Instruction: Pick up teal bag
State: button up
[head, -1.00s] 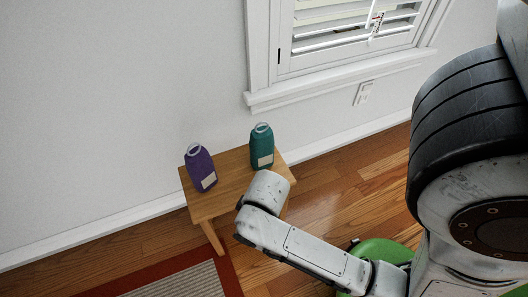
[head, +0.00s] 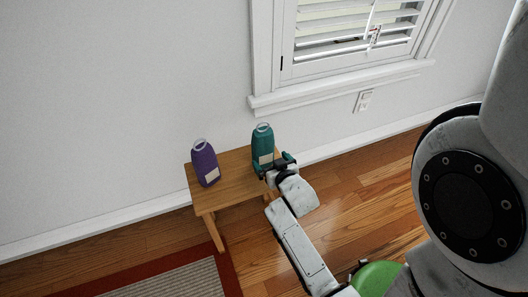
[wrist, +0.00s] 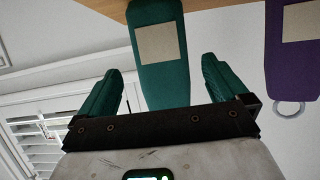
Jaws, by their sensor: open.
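The teal bag (head: 262,144) stands upright on a small wooden table near the wall, with a pale label on its front and a ring at its top. My gripper (head: 278,164) is at the table's right edge, close to the bag's lower right. In the wrist view my gripper (wrist: 174,88) is open, and the teal bag (wrist: 160,75) appears upside down between its two teal-padded fingers. A gap shows on both sides of the bag, and its top is hidden behind the gripper's dark crossbar.
A purple bag (head: 205,163) stands to the left on the same wooden table (head: 236,184); it also shows at the right of the wrist view (wrist: 292,50). The wall and shuttered window (head: 350,40) are behind. Open wood floor lies to the right.

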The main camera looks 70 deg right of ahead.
aim_at(266, 157)
jog(key=x, duration=0.2)
jog(key=b+x, duration=0.1)
jog(key=x, duration=0.1)
jog(key=b+x, duration=0.1)
jog(key=x, duration=0.2)
jog(key=shift+s+a+f, duration=0.1)
jog(key=shift+a+f, duration=0.05)
jog(key=shift+f, duration=0.1)
jog(key=shift+w+d+f, duration=0.1)
jog(key=shift+w+d, duration=0.35)
jog(key=shift+c, duration=0.2)
jog(key=c, duration=0.9)
jog(key=shift+o, duration=0.2)
